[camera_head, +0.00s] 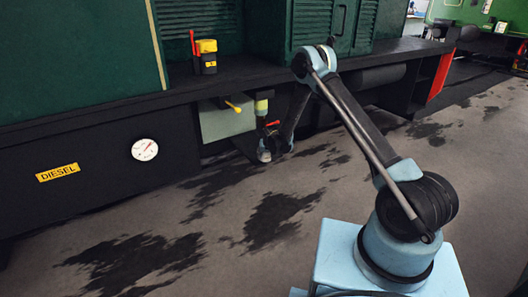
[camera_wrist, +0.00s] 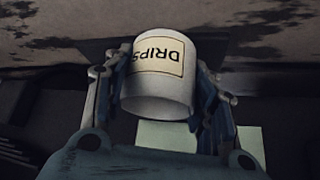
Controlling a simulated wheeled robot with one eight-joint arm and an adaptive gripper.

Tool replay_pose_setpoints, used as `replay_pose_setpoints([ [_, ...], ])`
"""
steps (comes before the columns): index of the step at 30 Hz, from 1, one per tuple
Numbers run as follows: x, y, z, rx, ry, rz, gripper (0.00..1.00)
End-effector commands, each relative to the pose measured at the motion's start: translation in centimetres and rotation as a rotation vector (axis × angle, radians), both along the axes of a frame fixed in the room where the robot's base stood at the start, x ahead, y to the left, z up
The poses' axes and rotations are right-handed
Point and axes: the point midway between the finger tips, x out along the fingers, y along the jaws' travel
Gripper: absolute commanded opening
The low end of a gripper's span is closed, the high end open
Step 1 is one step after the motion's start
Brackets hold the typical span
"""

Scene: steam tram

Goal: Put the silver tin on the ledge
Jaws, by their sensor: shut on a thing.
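The silver tin (camera_wrist: 155,98) is a pale grey cylinder with a cream label reading "DRIPS". In the wrist view it sits between both fingers of my gripper (camera_wrist: 158,72), which is shut on it. In the head view my gripper (camera_head: 272,145) hangs low beside the tram, below the ledge. The tin shows there as a small pale shape (camera_head: 264,155), partly hidden by my gripper. The dark ledge (camera_head: 240,72) runs along the green tram side, above and behind my gripper.
A yellow and black box with a red lever (camera_head: 206,57) stands on the ledge. Under the ledge are a pale panel (camera_head: 222,122), a yellow-handled valve (camera_head: 233,106) and a round gauge (camera_head: 145,150). The ledge is bare right of the box. The stained floor (camera_head: 280,215) is clear.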

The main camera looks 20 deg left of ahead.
Motion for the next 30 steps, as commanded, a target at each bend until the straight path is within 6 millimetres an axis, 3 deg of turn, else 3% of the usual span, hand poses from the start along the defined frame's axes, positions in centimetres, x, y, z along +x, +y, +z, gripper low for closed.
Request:
replay_pose_setpoints([
  [4,2.5,1.4,0.0,0.000,0.000,0.000,0.23],
  [14,4.4,2.5,0.0,0.000,0.000,0.000,0.23],
  [21,7.5,4.1,0.0,0.000,0.000,-0.001,0.23],
  [25,7.4,4.1,-1.4,0.001,0.000,0.001,0.23],
  [30,7.4,4.1,-1.5,0.000,0.000,0.000,0.23],
])
